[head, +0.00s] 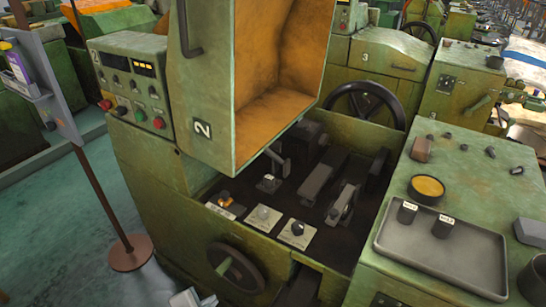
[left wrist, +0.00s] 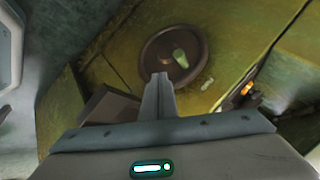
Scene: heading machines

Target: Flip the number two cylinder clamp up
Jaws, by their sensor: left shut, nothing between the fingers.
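The green machine marked 2 (head: 202,129) has its orange-lined cover (head: 285,70) raised. In its dark open bay, a dark long clamp-like part (head: 318,180) lies beside another one (head: 345,203) with a lighter metal piece. I cannot tell which is the number two cylinder clamp. My left gripper (head: 200,299) is low at the bottom edge of the head view, in front of the machine and apart from the bay. In the left wrist view its fingers (left wrist: 160,82) are shut together with nothing between them, pointing towards the handwheel. My right gripper is not in view.
A dark handwheel (head: 236,268) sits on the machine's front; it also shows in the left wrist view (left wrist: 172,47). Several small knobs on plates (head: 263,215) line the bay's front edge. A grey tray (head: 440,258) with two small black labelled blocks lies right. A post base (head: 130,254) stands left.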

